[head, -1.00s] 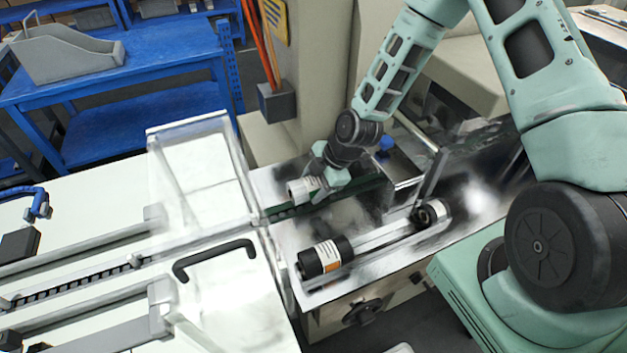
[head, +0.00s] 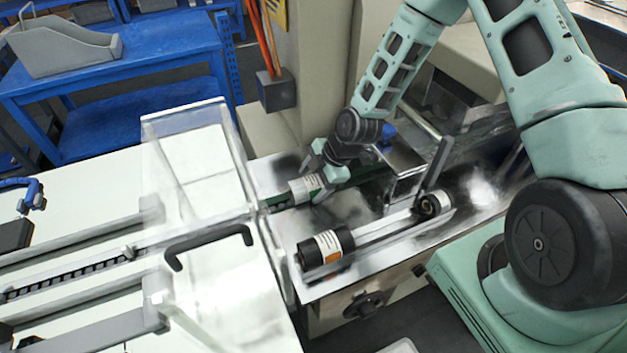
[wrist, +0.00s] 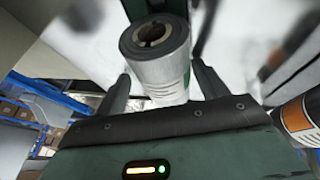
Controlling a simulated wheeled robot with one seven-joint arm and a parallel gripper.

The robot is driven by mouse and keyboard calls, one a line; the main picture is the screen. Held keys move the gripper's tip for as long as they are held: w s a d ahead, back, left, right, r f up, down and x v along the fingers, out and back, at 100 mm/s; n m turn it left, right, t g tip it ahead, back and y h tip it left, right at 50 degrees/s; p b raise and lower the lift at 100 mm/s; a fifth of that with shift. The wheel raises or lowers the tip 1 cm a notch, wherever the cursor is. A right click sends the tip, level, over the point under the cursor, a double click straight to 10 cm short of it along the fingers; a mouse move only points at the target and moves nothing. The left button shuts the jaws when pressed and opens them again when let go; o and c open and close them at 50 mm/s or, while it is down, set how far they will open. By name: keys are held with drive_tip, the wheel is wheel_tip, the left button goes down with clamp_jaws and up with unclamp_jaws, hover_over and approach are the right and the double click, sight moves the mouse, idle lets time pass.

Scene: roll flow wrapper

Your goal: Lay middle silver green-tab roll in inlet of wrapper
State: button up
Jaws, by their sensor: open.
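The silver roll (head: 306,187) with a green mark lies lengthwise in the narrow dark inlet channel (head: 280,202) of the wrapper, just right of the clear guard. In the wrist view the silver roll (wrist: 160,68) shows its hollow, dark-cored end and a green strip along its side. My gripper (head: 328,168) is open at the roll's right end. In the wrist view its two fingers (wrist: 160,80) stand either side of the roll, with a visible gap on the left; contact on the right is unclear. The roll's underside is hidden.
A black roll with a white and orange label (head: 325,248) lies in front on the steel deck, and another dark roll (head: 433,205) lies to its right. The clear guard (head: 195,165) stands left of the inlet. An upright metal bracket (head: 436,165) rises near my arm.

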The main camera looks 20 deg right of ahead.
drive_tip(key=shift+s+f, duration=0.2)
drive_tip(key=shift+s, duration=0.1)
drive_tip(key=v, duration=1.7)
drive_tip(key=shift+w+r, duration=0.3)
drive_tip(key=shift+r, duration=0.1)
drive_tip(key=s+a+r+m+g+h, duration=0.1)
drive_tip(key=s+a+r+m, duration=0.2)
drive_tip(key=s+a, duration=0.2)
drive_tip(key=s+a+r+m+g+h, duration=0.1)
drive_tip(key=s+a+r+m, duration=0.3)
drive_tip(key=s, duration=0.6)
drive_tip(key=s+a+r+m+g+h, duration=0.1)
drive_tip(key=s+a+r+m+h, duration=0.1)
drive_tip(key=s+a, duration=0.4)
drive_tip(key=shift+s+r+m, duration=0.7)
drive_tip(key=shift+r+m, duration=0.1)
drive_tip(key=shift+m, duration=0.2)
